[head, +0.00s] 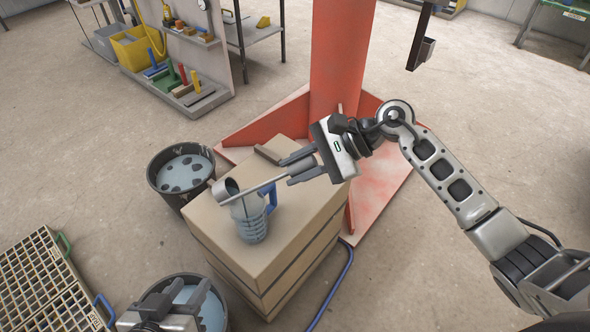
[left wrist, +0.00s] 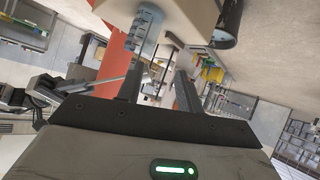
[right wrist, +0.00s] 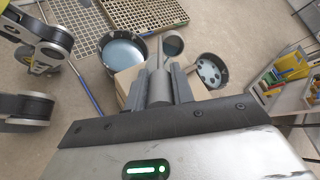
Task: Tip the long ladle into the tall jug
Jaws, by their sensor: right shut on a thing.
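The tall jug (head: 252,222) is blue-grey and translucent with a blue handle, and stands upright on a tan block (head: 213,238). It also shows in the left wrist view (left wrist: 147,27). My right gripper (head: 294,169) is shut on the long ladle (head: 262,188) by its handle end, above and right of the jug. The ladle's cup (head: 227,192) is at the jug's mouth and looks tilted; whether it touches the rim is unclear. The cup also shows in the right wrist view (right wrist: 172,43). My left gripper (head: 183,299) is open and empty, low at the front.
A dark bucket (head: 152,177) with spotted pale liquid stands left of the block. Another bucket (head: 221,318) is below my left gripper. A slatted crate (head: 45,283) lies at left. A red column (head: 340,60) rises behind the block.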

